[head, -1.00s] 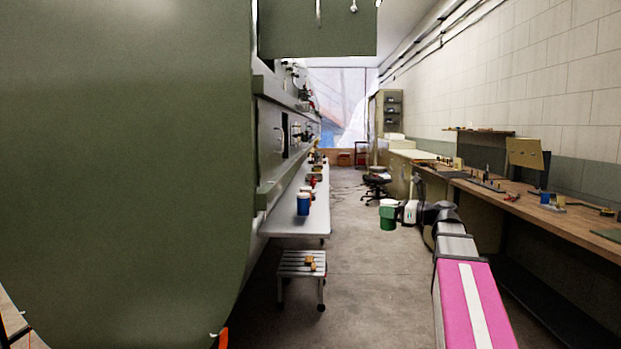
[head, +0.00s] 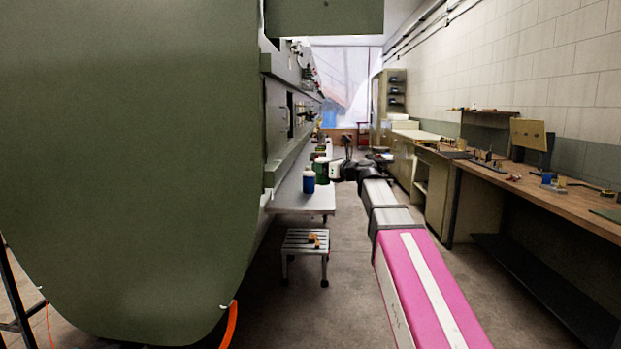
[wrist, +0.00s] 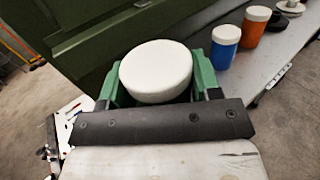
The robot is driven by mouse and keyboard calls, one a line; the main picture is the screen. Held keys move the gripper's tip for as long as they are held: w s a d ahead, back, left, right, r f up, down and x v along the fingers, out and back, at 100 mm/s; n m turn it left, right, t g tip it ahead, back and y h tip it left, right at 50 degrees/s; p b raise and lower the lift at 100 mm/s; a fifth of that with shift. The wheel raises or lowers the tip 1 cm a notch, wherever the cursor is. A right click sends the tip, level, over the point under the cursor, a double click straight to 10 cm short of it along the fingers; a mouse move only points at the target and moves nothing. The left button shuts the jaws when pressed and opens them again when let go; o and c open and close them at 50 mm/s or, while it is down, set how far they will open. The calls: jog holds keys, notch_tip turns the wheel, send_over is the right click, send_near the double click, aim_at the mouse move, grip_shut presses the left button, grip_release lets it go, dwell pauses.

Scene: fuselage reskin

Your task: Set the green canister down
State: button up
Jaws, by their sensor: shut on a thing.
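The green canister (wrist: 113,84) with a round white lid (wrist: 157,71) is in my gripper, filling the space in front of the dark gripper body in the wrist view. My gripper (head: 329,169) is shut on it. In the head view the green canister (head: 321,172) is small, beside the right edge of the grey bench (head: 290,200), just behind and right of a blue canister (head: 308,182). I cannot tell from the head view whether it touches the bench. In the wrist view the bench (wrist: 292,56) lies to the right of the canister.
The blue canister also shows in the wrist view (wrist: 224,50), next to an orange canister (wrist: 252,29). A small step stool (head: 304,242) stands below the bench's near end. A large green fuselage panel (head: 130,170) fills the left. A wooden workbench (head: 520,182) runs along the right wall.

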jog(key=shift+w+a+f, duration=1)
jog(key=shift+f, duration=0.5)
jog(key=shift+w+a+f, duration=0.95)
jog(key=shift+w+f, duration=0.1)
jog(key=shift+f, duration=0.45)
jog(key=shift+w+a+f, duration=1)
jog(key=shift+f, duration=0.5)
jog(key=shift+f, duration=0.15)
jog(key=o, duration=1.1)
jog(key=shift+c, duration=0.2)
jog(key=v, duration=1.2)
